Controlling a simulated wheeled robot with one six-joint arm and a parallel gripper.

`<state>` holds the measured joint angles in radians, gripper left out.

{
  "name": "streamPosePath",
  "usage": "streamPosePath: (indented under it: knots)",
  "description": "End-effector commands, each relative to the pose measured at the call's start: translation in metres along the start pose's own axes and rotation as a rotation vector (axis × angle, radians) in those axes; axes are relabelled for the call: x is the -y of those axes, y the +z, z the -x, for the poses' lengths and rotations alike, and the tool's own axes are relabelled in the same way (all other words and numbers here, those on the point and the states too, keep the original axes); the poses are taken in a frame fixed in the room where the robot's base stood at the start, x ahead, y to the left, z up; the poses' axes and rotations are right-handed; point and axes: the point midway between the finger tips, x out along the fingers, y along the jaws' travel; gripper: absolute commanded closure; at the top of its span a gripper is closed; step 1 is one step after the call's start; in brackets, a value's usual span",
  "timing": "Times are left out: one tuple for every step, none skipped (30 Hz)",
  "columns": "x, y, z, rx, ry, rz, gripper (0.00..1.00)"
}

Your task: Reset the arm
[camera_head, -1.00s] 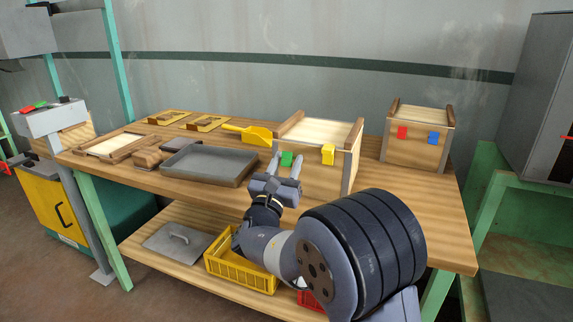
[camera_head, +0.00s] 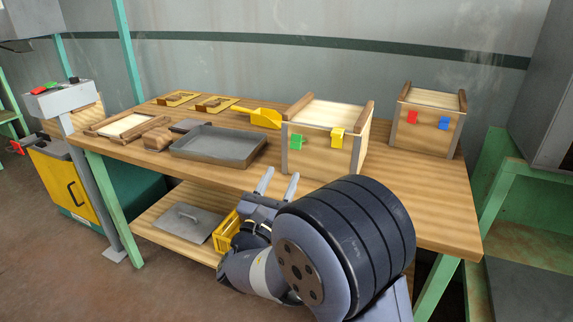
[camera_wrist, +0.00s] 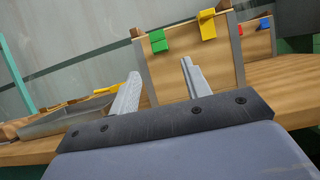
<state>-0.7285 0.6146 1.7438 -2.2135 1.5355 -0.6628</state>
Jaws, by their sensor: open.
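My gripper (camera_head: 278,186) is open and empty in the head view, in front of the table's front edge. Its two fingers point up toward the nearer wooden box. In the wrist view my gripper (camera_wrist: 156,85) shows both fingers apart with nothing between them. The nearer wooden box (camera_head: 318,164) stands on the table beyond the fingertips, with a green clip (camera_head: 296,142) and a yellow clip (camera_head: 337,137) on its front. The box also shows in the wrist view (camera_wrist: 215,70).
A grey tray (camera_head: 218,146), a yellow scoop (camera_head: 264,117) and a second wooden box (camera_head: 424,133) with red and blue clips stand on the wooden table (camera_head: 420,210). A yellow crate (camera_head: 226,234) and a grey lid (camera_head: 188,222) sit on the lower shelf.

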Motion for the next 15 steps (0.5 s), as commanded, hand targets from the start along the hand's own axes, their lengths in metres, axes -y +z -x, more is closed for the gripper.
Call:
streamPosePath:
  knots:
    - [-0.0004, 0.0001, 0.0039, 0.000, 0.002, 0.000, 0.55]
    - [-0.0002, 0.0002, 0.0051, 0.000, 0.001, 0.000, 0.55]
    - [0.0000, 0.0002, 0.0061, 0.001, 0.001, 0.000, 0.55]
    - [0.0001, 0.0002, 0.0066, 0.001, 0.000, 0.000, 0.55]
    - [0.0001, 0.0001, 0.0068, 0.001, 0.000, 0.000, 0.55]
    - [0.0002, 0.0001, 0.0068, 0.001, 0.000, 0.000, 0.55]
    - [0.0002, 0.0000, 0.0068, 0.001, 0.000, 0.000, 0.55]
    - [0.0002, 0.0000, 0.0067, 0.001, 0.000, 0.000, 0.55]
    - [0.0002, 0.0000, 0.0066, 0.001, 0.000, 0.000, 0.55]
    - [0.0002, 0.0000, 0.0066, 0.001, 0.000, 0.000, 0.55]
    - [0.0002, 0.0000, 0.0066, 0.001, 0.000, 0.000, 0.55]
    - [0.0002, 0.0000, 0.0063, 0.001, 0.000, 0.000, 0.55]
    - [0.0002, -0.0001, 0.0057, 0.001, 0.000, 0.000, 0.55]
    - [0.0003, -0.0001, 0.0048, 0.001, -0.001, 0.000, 0.55]
    - [0.0003, -0.0003, 0.0028, 0.001, -0.001, 0.000, 0.55]
